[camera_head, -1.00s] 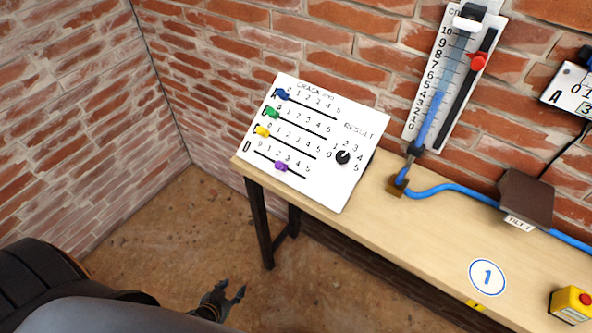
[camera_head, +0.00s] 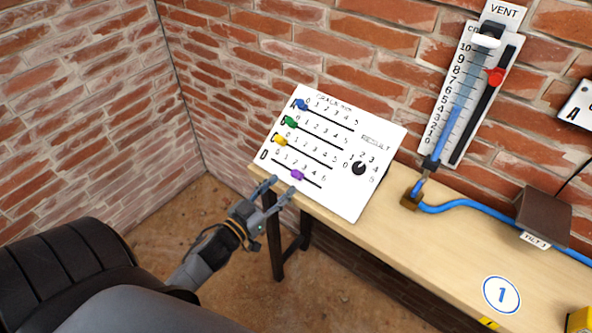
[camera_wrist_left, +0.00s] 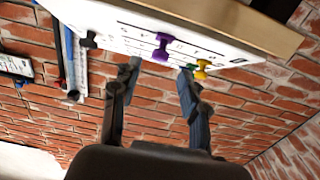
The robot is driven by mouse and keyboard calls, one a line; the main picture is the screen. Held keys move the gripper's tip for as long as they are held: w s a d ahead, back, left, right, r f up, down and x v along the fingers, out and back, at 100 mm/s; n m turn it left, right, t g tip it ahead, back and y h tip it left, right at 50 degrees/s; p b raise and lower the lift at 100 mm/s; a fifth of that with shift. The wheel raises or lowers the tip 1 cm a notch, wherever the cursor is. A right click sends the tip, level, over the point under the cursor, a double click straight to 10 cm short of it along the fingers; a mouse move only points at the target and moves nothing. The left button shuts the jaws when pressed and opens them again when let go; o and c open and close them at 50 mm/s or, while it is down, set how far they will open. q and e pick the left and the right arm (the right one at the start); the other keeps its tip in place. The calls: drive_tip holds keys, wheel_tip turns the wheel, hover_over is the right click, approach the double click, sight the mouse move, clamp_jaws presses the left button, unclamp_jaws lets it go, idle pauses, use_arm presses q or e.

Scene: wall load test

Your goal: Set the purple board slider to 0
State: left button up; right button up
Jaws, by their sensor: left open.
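The white slider board (camera_head: 345,205) leans on the bench with rows A to D. The purple slider (camera_head: 297,174) sits in the bottom row D, around the 2 mark. The blue (camera_head: 301,105), green (camera_head: 290,122) and yellow (camera_head: 280,140) sliders sit at the left ends of their rows. My left gripper (camera_head: 281,188) is open and empty, just below and left of the purple slider. In the left wrist view, the purple slider (camera_wrist_left: 162,46) stands beyond the open fingers (camera_wrist_left: 160,70), apart from them, with the yellow slider (camera_wrist_left: 202,69) to its right. My right gripper is not in view.
The wooden bench (camera_head: 400,240) runs to the right, carrying a blue hose (camera_head: 465,207) and a brown box (camera_head: 543,213). A black result knob (camera_head: 359,168) sits on the board's right. A tall gauge (camera_head: 460,95) hangs on the brick wall. Floor left of the bench is clear.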

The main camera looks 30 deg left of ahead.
sight(293, 175)
use_arm(q)
drive_tip(key=w, duration=0.4)
drive_tip(key=w+p, duration=0.1)
drive_tip(key=w, duration=0.2)
drive_tip(key=shift+d, duration=0.25)
drive_tip(key=shift+s, duration=0.1)
clamp_jaws()
